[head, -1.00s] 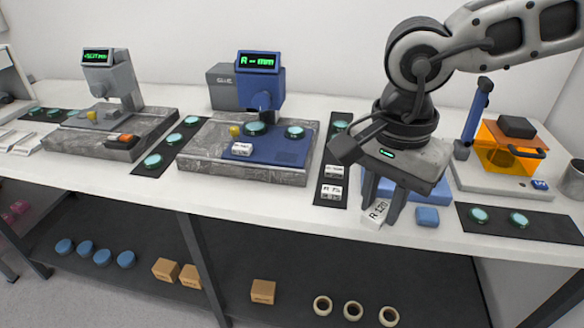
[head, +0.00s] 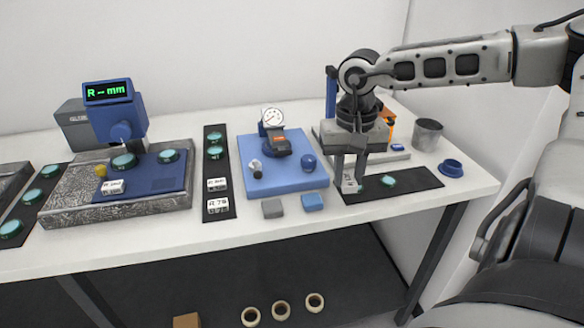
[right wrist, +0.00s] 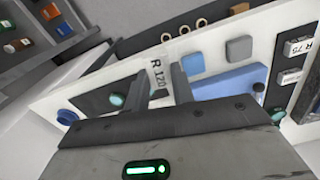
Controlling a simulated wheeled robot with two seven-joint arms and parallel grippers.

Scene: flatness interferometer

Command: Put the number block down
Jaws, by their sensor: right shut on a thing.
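The number block (head: 349,186), white and marked R 120 in the right wrist view (right wrist: 157,78), is between the fingers of my right gripper (head: 351,178). The gripper points down and is shut on the block. My left gripper is not in view.
A blue dial-gauge stand (head: 255,183) is to the left, with a grey pad (head: 272,208) and a blue pad (head: 313,202) in front. A grey cup (head: 428,134) and a blue dish (head: 451,168) are to the right. Another dark strip (head: 216,165) holds number blocks (head: 217,206).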

